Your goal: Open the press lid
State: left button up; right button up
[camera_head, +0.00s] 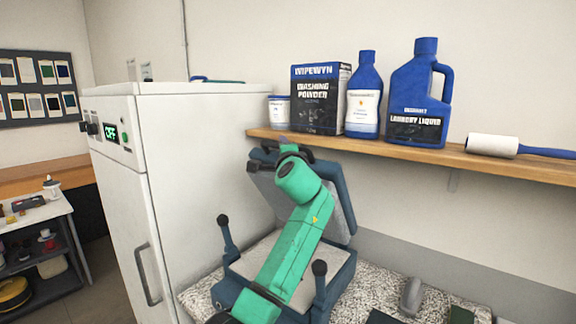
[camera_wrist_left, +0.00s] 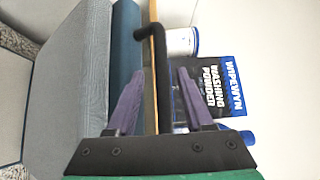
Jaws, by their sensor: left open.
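The press (camera_head: 345,280) is a blue unit with a pale padded bed, standing on a speckled counter. Its lid (camera_head: 343,215) is raised and tilted steeply back, with its grey padded inner face showing. In the left wrist view the lid (camera_wrist_left: 75,85) fills the left side. My left gripper (camera_wrist_left: 160,74) is open, with its purple fingers on either side of the black lid handle (camera_wrist_left: 163,95); I cannot tell whether they touch it. In the head view my green left arm crosses in front of the press and hides part of the bed and lid. My right gripper is not in view.
A wooden shelf (camera_head: 400,150) behind the lid holds a washing powder box (camera_head: 316,98), blue bottles (camera_head: 418,95) and a lint roller (camera_head: 492,145). A white cabinet (camera_head: 185,150) stands close on the left.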

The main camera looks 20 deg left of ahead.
pick_arm(q)
jog(key=b+v, duration=0.5)
jog(key=v, duration=0.7)
jog(key=shift+s, duration=0.1)
